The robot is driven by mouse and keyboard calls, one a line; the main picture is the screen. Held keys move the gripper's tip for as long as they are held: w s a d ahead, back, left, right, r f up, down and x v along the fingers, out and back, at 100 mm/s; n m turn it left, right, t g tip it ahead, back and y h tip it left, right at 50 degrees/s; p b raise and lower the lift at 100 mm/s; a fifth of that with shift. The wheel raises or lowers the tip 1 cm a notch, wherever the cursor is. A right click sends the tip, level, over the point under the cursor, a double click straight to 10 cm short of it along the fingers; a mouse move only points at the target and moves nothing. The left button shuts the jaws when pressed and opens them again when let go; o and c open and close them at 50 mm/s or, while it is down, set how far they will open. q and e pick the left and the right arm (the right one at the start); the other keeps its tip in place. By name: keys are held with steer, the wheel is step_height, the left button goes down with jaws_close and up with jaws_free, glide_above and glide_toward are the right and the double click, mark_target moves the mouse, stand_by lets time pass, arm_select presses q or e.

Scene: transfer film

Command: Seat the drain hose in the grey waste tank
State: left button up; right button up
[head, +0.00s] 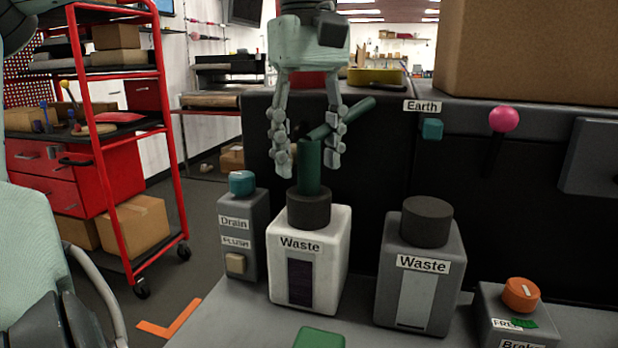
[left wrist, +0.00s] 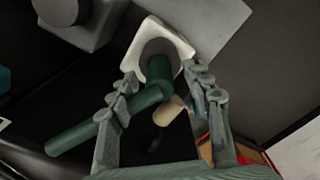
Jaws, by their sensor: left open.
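The green drain hose (head: 309,168) stands upright in the dark collar (head: 309,209) on top of the white waste tank (head: 329,270). Its upper part bends off to the right. The grey waste tank (head: 420,285) stands to the right, and no hose is in its dark collar (head: 427,222). My left gripper (head: 307,158) points down over the white tank, open, with its fingers on either side of the hose. In the left wrist view the hose (left wrist: 160,75) shows between the spread fingers, with a gap on each side. My right gripper is not in view.
A grey Drain box (head: 236,246) with a teal knob stands left of the white tank. A box with an orange knob (head: 521,294) stands at the right. A pink ball-topped lever (head: 504,119) and a large carton (head: 530,50) are behind. A red cart (head: 75,150) stands at the left.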

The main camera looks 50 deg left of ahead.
arm_select(q)
steer(key=c, duration=0.4)
jaws_close()
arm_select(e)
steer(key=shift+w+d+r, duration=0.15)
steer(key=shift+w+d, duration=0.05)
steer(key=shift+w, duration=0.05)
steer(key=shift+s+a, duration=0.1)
arm_select(q)
steer(key=shift+r, duration=0.3)
step_height(320, 180, up, 4)
steer(key=shift+f, duration=0.25)
steer(key=s+a+r, duration=0.7)
steer(key=s, duration=0.1)
steer(key=shift+s+a, duration=0.35)
